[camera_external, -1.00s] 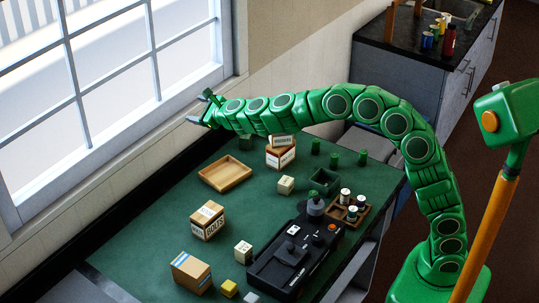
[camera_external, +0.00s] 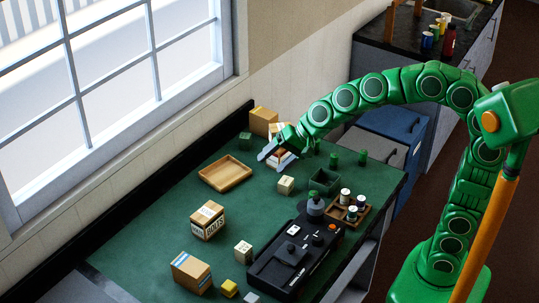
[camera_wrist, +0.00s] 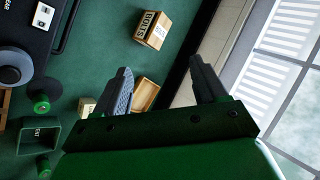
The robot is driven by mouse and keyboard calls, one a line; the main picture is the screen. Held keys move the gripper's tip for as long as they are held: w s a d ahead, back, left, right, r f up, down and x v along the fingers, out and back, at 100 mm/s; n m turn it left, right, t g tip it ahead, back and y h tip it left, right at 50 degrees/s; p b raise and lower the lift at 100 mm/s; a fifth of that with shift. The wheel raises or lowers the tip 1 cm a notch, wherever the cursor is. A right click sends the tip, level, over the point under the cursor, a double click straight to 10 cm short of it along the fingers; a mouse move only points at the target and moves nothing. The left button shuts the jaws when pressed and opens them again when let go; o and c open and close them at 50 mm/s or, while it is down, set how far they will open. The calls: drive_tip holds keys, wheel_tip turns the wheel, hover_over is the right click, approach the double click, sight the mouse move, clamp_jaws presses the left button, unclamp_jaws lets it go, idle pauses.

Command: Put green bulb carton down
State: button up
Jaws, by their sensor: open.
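A small green cube-shaped carton (camera_external: 245,141), likely the green bulb carton, stands on the green table near the back edge by the wall.
A wooden tray (camera_external: 225,173) lies empty left of my gripper. A tan box (camera_external: 264,121) stands behind, and the stacked cartons (camera_external: 283,161) are partly hidden by my gripper. A BOLTS box (camera_external: 207,221), cream cube (camera_external: 286,185), open green bin (camera_external: 324,181) and black lever console (camera_external: 295,255) stand nearer.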

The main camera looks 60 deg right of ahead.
drive_tip(key=s+d+f+n+g+h, duration=0.2)
drive_tip(key=s+d, duration=0.4)
drive_tip(key=s, duration=0.5)
drive_tip(key=s+d+f+n+g+h, duration=0.2)
drive_tip(key=s+d+f, duration=0.3)
drive_tip(key=s, duration=0.7)
drive_tip(key=s+d+f+n+g+h, duration=0.1)
drive_tip(key=s+d+f+n+g, duration=0.2)
drive_tip(key=s+d, duration=0.4)
drive_tip(key=s+n+g, duration=0.1)
drive_tip(key=s, duration=0.4)
drive_tip(key=shift+f+h, duration=0.25)
drive_tip(key=shift+h, duration=0.15)
drive_tip(key=shift+o, duration=0.2)
drive_tip(key=shift+s, duration=0.1)
